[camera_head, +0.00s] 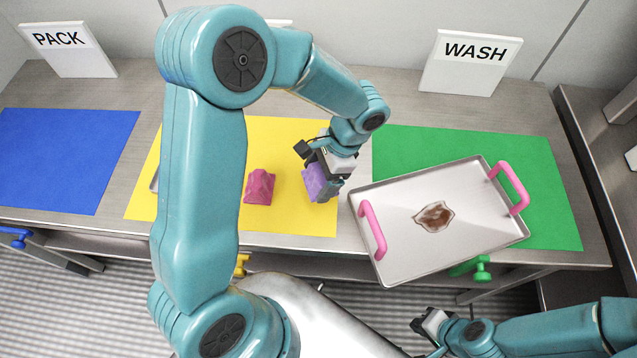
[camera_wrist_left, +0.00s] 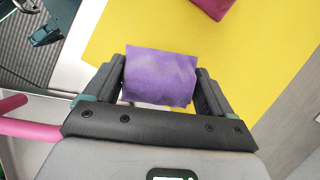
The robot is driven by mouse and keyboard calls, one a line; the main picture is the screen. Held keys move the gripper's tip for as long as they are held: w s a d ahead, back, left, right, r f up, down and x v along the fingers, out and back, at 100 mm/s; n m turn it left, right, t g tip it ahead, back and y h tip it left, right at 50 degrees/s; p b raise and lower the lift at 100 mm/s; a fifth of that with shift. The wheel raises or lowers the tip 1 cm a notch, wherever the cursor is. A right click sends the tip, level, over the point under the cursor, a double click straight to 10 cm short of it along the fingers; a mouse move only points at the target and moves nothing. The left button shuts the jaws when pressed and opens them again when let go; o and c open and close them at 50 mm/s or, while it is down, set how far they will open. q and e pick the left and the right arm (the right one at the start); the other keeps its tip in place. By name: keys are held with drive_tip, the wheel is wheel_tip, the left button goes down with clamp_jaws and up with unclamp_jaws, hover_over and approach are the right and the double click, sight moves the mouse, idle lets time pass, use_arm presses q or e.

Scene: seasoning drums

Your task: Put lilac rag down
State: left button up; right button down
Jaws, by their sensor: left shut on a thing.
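The lilac rag (camera_head: 315,183) is held in my left gripper (camera_head: 326,184), over the right part of the yellow mat (camera_head: 290,216). In the left wrist view the rag (camera_wrist_left: 160,76) sits between the two fingers of my left gripper (camera_wrist_left: 160,90), which are shut on it. Whether the rag touches the mat is hard to tell. My right gripper (camera_head: 428,326) is at the bottom of the head view, away from the table; its finger opening is not clear.
A pink rag (camera_head: 260,187) lies on the yellow mat, left of my left gripper. A metal tray (camera_head: 400,258) with pink handles and a brown stain (camera_head: 434,216) overlaps the green mat (camera_head: 555,220). A blue mat (camera_head: 60,160) is clear. PACK (camera_head: 68,50) and WASH (camera_head: 470,62) signs stand behind.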

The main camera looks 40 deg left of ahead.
sight(318, 187)
use_arm(q)
wheel_tip(318, 187, down, 4)
drive_tip(key=shift+s+a+r, duration=0.1)
drive_tip(key=shift+f, duration=0.25)
drive_tip(key=o, duration=0.8)
drive_tip(key=shift+r, duration=0.3)
drive_tip(key=v, duration=1.2)
drive_tip(key=shift+f, duration=0.1)
